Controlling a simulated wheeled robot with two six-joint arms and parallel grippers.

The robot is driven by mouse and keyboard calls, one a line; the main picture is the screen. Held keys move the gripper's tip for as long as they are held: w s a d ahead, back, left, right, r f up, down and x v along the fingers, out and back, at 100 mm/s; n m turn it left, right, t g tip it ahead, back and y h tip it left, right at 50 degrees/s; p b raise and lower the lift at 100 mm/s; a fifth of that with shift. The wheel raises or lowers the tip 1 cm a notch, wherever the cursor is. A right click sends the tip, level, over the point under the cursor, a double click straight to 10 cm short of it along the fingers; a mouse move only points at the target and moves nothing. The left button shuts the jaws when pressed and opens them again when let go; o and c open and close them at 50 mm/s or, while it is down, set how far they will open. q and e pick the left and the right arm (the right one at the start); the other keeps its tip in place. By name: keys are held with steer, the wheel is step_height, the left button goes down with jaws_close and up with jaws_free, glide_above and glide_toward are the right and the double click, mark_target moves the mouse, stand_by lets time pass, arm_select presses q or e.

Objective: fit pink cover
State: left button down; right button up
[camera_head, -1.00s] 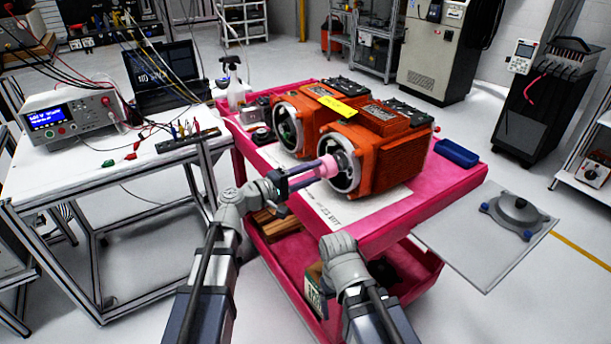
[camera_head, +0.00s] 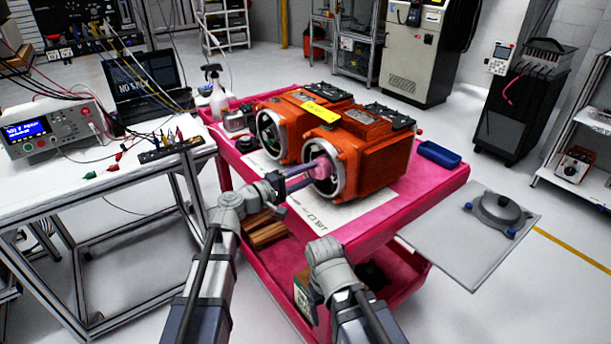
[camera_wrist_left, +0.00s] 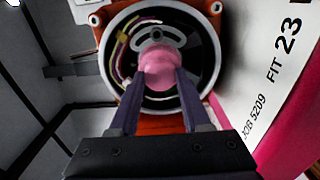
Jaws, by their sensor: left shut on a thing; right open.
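The pink cover (camera_head: 321,168) is a small rounded cap at the open round end of the nearer orange motor (camera_head: 372,158). My left gripper (camera_head: 314,175) is shut on it, with its two dark fingers on either side. In the left wrist view the cover (camera_wrist_left: 160,66) sits between the fingertips (camera_wrist_left: 158,78), in front of the dark ring opening (camera_wrist_left: 190,45). Coloured wires and a curved slotted plate show behind it. Whether it touches the seat inside cannot be told. My right arm's wrist shows low in the middle, but its jaws are hidden.
The motors stand on a pink cart (camera_head: 425,205) with a printed white sheet (camera_head: 350,212). A second orange motor (camera_head: 280,105) stands behind. A blue tray (camera_head: 439,154) lies at the right. A bench with instruments (camera_head: 52,130) stands left.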

arm_select(q)
steer(key=shift+w+d, duration=0.1)
steer(key=shift+d, duration=0.05)
stand_by(0.5)
steer(key=shift+c, duration=1.4)
jaws_free()
steer(key=shift+c, duration=0.4)
steer(key=shift+v, duration=1.25)
